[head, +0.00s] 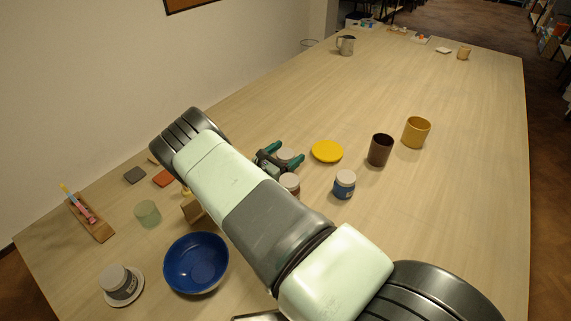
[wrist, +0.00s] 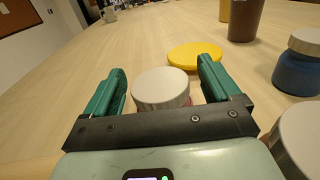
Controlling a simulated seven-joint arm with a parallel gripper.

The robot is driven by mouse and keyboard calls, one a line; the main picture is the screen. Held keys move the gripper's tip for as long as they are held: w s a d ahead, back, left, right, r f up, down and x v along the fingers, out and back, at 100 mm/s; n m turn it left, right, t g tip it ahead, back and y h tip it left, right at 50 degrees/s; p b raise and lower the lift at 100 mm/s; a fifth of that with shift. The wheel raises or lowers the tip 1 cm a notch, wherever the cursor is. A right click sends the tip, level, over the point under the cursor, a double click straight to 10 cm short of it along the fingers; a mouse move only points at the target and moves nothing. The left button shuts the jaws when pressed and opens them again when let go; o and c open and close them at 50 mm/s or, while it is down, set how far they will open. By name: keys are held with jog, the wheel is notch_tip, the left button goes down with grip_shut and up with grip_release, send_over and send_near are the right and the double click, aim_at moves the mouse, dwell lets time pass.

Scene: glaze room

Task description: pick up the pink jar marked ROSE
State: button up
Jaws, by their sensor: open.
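A jar with a pale lid (wrist: 161,86) stands between the two green fingers of my gripper (wrist: 163,70) in the wrist view. A thin pinkish sliver shows under its lid; the rest of its body and any ROSE marking are hidden. In the head view this lid (head: 286,154) also shows between the fingers of my gripper (head: 285,151). My gripper is open, with a finger on each side of the jar. A gap shows on the left; contact on the right is hard to tell.
A white-lidded jar (head: 290,182) and a blue jar (head: 344,185) stand close by. A yellow disc (head: 327,151), a dark cup (head: 380,150) and a tan cup (head: 416,132) lie beyond. The far table is mostly clear.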

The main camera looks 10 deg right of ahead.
jog(key=shift+w+d, duration=0.1)
jog(key=shift+w, duration=0.05)
jog(key=shift+c, duration=0.5)
jog(key=c, duration=1.2)
jog(key=shift+r, duration=0.2)
